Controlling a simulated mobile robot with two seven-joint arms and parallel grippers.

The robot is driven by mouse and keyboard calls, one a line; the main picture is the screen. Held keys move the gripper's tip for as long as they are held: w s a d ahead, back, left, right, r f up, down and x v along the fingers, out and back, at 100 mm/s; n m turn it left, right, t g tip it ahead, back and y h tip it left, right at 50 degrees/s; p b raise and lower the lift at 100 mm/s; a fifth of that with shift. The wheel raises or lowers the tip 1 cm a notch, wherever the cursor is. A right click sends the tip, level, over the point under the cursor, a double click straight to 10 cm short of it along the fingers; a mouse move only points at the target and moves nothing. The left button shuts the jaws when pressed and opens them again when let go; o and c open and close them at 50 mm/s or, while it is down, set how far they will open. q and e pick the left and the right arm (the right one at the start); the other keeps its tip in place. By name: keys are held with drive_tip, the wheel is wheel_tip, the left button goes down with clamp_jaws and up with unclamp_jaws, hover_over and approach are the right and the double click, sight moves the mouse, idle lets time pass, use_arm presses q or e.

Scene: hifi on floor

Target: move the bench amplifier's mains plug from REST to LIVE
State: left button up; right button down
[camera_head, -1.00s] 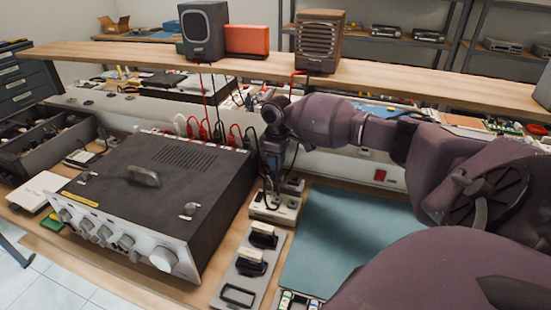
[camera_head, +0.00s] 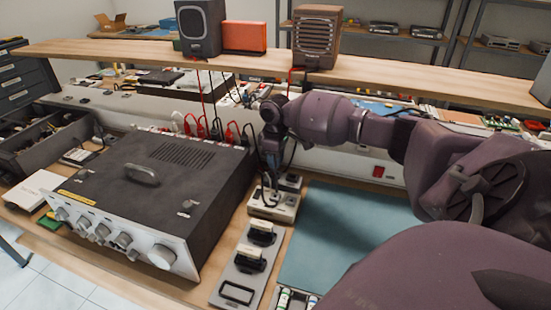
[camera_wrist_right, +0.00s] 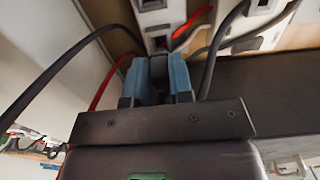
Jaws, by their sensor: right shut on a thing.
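The bench amplifier (camera_head: 150,190) is a large dark box with a silver knob panel, at the left in the head view. My right gripper (camera_head: 270,178) points down beside its rear right corner, just above a cream socket block (camera_head: 262,207). In the right wrist view the blue-padded fingers (camera_wrist_right: 159,82) are shut on a dark plug (camera_wrist_right: 158,68), mostly hidden between them. Pale socket units (camera_wrist_right: 160,22) lie just beyond the fingertips. I cannot tell whether the plug touches a socket. The REST and LIVE markings are not readable. My left gripper is not in view.
Red and black leads (camera_head: 215,130) stand at the amplifier's rear. A teal mat (camera_head: 350,225) is clear at the right. A wooden shelf (camera_head: 250,62) with speakers crosses behind.

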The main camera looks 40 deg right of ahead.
drive_tip(key=shift+s+d+p, duration=0.15)
drive_tip(key=shift+s+p, duration=0.2)
drive_tip(key=shift+p, duration=0.1)
idle(1.4)
drive_tip(key=shift+f, duration=0.7)
idle(1.4)
drive_tip(key=shift+f+p, duration=0.15)
drive_tip(key=shift+p, duration=0.5)
idle(3.4)
